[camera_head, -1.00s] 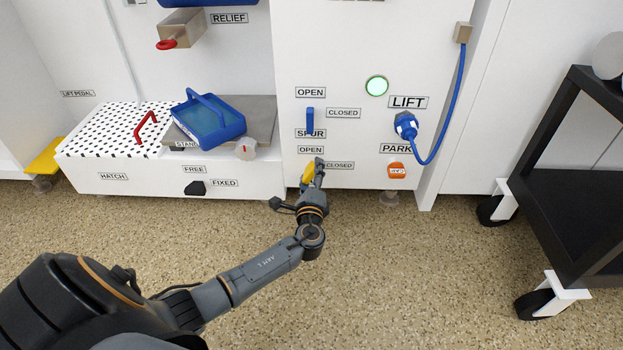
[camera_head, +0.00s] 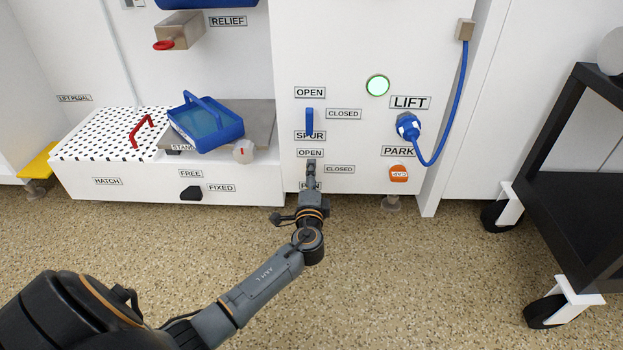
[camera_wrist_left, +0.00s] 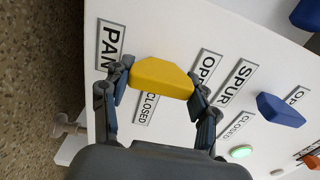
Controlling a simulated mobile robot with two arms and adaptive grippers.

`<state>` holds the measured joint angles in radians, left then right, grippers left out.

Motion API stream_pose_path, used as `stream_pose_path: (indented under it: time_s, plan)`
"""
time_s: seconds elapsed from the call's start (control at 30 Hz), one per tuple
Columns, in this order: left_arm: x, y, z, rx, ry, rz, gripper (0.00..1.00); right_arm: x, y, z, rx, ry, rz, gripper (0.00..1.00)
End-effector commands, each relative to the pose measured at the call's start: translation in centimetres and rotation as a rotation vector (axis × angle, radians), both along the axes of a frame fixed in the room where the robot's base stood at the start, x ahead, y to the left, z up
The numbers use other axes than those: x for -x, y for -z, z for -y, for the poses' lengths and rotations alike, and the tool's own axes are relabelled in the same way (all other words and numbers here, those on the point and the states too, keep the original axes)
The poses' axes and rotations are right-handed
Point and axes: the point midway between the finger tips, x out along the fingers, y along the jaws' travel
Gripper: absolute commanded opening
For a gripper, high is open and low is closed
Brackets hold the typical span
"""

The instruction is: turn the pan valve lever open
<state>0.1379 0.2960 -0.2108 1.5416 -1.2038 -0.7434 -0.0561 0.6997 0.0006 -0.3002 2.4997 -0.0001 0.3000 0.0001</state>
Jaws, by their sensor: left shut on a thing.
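The yellow pan valve lever (camera_wrist_left: 161,78) shows in the left wrist view between the two fingers of my left gripper (camera_wrist_left: 160,92), which is shut on it. The lever lies between the PAN label (camera_wrist_left: 110,45) and an OPEN label (camera_wrist_left: 208,65), with a CLOSED label (camera_wrist_left: 147,107) beside it. In the head view my left gripper (camera_head: 311,170) is at the low front of the white panel, just below the lower OPEN label (camera_head: 310,153) and left of the lower CLOSED label (camera_head: 339,169). There the gripper hides the lever. My right gripper is not in view.
A blue spur lever (camera_head: 309,121) stands upright above my gripper. A blue plug and cable (camera_head: 408,125) and an orange park knob (camera_head: 399,173) are to the right. A white bench (camera_head: 140,184) with a blue tub (camera_head: 205,124) is left. A black cart (camera_head: 565,190) stands far right.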

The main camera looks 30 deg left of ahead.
Motion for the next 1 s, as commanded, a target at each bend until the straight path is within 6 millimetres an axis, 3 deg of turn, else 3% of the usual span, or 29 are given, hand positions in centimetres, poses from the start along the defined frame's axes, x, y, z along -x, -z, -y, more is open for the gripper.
stream_pose_path:
  time_s: [0.33,0.37,0.47,0.8,1.0]
  plan:
    - [0.0,0.0,-0.2,0.007,-0.003,0.003,0.28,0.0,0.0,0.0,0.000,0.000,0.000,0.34]
    - [0.0,0.0,-0.1,0.007,-0.003,0.003,0.63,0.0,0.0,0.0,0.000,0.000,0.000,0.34]
    - [0.0,0.0,-0.1,0.006,-0.003,0.002,0.83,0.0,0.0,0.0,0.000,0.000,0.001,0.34]
    - [0.0,0.0,0.0,-0.003,-0.001,-0.002,0.83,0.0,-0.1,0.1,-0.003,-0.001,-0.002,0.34]
    - [0.0,-0.5,-0.1,-0.138,0.000,-0.083,0.83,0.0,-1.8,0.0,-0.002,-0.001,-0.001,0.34]
